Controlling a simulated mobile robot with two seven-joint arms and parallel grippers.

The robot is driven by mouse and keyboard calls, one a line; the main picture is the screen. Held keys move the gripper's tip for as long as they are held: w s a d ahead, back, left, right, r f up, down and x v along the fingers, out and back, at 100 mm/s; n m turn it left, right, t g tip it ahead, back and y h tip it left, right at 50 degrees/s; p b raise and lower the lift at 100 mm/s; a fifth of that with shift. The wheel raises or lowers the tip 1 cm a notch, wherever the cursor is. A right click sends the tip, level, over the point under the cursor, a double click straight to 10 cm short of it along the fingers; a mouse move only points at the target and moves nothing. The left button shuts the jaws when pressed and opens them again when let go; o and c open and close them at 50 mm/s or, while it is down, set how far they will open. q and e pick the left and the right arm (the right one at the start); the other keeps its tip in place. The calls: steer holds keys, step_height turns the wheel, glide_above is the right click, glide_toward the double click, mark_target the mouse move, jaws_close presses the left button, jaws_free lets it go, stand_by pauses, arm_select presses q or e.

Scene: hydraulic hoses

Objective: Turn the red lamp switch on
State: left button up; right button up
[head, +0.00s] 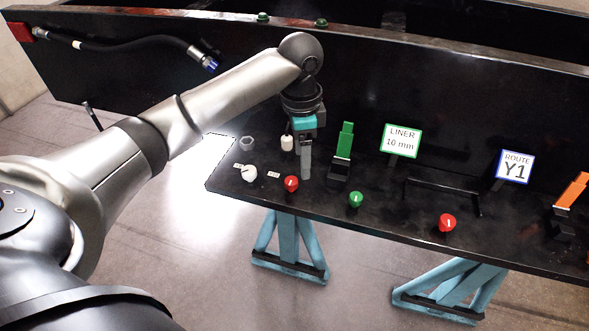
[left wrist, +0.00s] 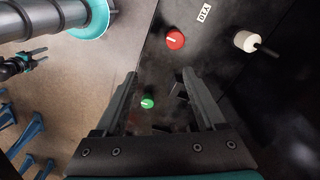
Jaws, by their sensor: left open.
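Two red round knobs stand on the black bench top. One (head: 291,183) is near the front edge at left, the other (head: 447,222) is farther right. The head view does not tell which is the lamp switch. My left gripper (head: 306,172) points down just behind and right of the left red knob, not around it. In the left wrist view its fingers (left wrist: 159,74) are apart and empty. A red knob (left wrist: 175,40) with a white mark lies beyond the fingertips there, and a green knob (left wrist: 147,102) shows between the fingers.
A green knob (head: 355,199) and a white knob (head: 249,174) sit along the front edge. A white plug (head: 287,143) and a green clamp (head: 344,142) stand close to my gripper. Signs (head: 402,141) and a black handle bar (head: 440,190) are to the right.

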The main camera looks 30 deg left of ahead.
arm_select(q)
glide_toward(291, 181)
steer(key=f, duration=0.8)
steer(key=shift+w+f, duration=0.2)
steer(key=shift+f, duration=0.15)
jaws_close()
stand_by(0.7)
